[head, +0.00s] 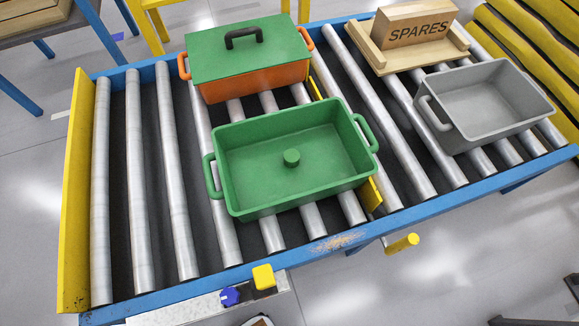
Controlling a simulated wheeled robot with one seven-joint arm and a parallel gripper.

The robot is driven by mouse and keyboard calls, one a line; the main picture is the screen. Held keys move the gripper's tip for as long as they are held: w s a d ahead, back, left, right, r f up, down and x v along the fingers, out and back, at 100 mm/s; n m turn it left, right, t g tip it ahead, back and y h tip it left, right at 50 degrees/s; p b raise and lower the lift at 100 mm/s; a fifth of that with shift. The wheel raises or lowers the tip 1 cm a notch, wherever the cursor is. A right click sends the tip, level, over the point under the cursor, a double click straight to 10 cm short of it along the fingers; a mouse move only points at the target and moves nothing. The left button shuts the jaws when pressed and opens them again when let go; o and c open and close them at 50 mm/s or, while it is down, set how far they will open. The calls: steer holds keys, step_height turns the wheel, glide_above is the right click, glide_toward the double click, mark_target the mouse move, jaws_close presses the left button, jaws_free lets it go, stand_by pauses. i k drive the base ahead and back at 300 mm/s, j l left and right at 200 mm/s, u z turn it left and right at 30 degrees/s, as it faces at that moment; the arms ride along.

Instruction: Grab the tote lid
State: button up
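A flat green lid (235,50) with a black arched handle (243,37) lies on top of an orange tote (255,80) at the back of the roller conveyor. The tote's orange side handles stick out at both ends below the lid. An open green tote (250,199) with two side handles stands in front of it. An open grey tote (492,124) stands empty at the right. The orange tote's inside is hidden by the lid. I cannot make out my gripper in the head view.
The conveyor (178,200) has bare rollers at its left, beside a yellow end stop (77,190). A wooden SPARES block (415,35) sits on a wooden base at the back right. A yellow button (263,277) and blue knob (230,296) are at the front edge.

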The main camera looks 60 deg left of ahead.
mark_target(217, 53)
steer(key=l+u, duration=0.2)
steer(key=u, duration=0.3)
steer(key=i+l+u, duration=0.1)
steer(key=l+u, duration=0.15)
steer(key=u, duration=0.25)
steer(key=l+u, duration=0.2)
steer(key=u, duration=0.25)
steer(key=l+u, duration=0.2)
steer(key=u, duration=0.3)
steer(key=k+j, duration=0.05)
